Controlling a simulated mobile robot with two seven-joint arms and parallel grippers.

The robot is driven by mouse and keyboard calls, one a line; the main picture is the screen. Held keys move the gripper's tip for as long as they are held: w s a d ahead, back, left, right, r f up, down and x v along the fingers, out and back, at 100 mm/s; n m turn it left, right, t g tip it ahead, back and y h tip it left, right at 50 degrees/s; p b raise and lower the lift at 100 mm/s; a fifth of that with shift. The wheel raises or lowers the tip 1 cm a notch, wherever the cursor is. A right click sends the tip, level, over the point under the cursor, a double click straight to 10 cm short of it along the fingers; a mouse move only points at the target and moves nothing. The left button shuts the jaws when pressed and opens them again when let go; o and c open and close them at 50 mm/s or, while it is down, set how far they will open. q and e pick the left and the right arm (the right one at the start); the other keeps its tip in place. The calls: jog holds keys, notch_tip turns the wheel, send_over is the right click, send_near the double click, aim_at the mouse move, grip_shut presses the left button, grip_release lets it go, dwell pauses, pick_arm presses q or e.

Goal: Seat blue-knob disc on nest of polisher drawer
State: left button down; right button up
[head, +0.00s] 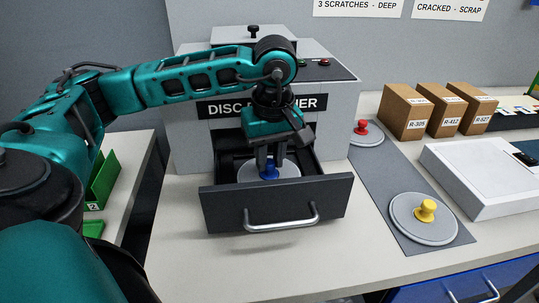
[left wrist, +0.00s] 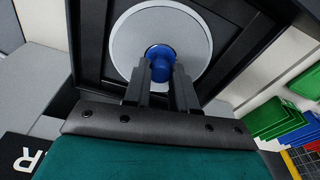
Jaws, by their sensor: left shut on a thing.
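The polisher (head: 190,135) is a grey box with a black label, and its dark drawer (head: 225,208) is pulled open at the front. The disc (head: 290,170) is pale and round with a blue knob (head: 268,172), and it is inside the drawer area. My left gripper (head: 270,163) points down into the drawer and is shut on the blue knob. The left wrist view shows the fingers around the knob (left wrist: 160,56) and the disc (left wrist: 190,30) framed by the drawer walls. The nest is hidden under the disc, and I cannot tell whether the disc touches it. My right gripper is not in view.
A grey mat (head: 385,190) right of the drawer carries a yellow-knob disc (head: 400,222) and a red-knob disc (head: 370,140). Several cardboard boxes (head: 403,118) and a white scale-like box (head: 470,190) stand further right. Green bins (head: 103,180) are at the left.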

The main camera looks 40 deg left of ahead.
pick_arm(q)
jog(key=c, duration=0.8)
grip_release()
jog(key=o, duration=0.4)
jog(key=shift+c, duration=0.2)
jog(key=shift+r, duration=0.15)
jog(key=shift+r+p, duration=2.9)
jog(key=shift+r, duration=1.05)
jog(key=shift+s+f, duration=0.1)
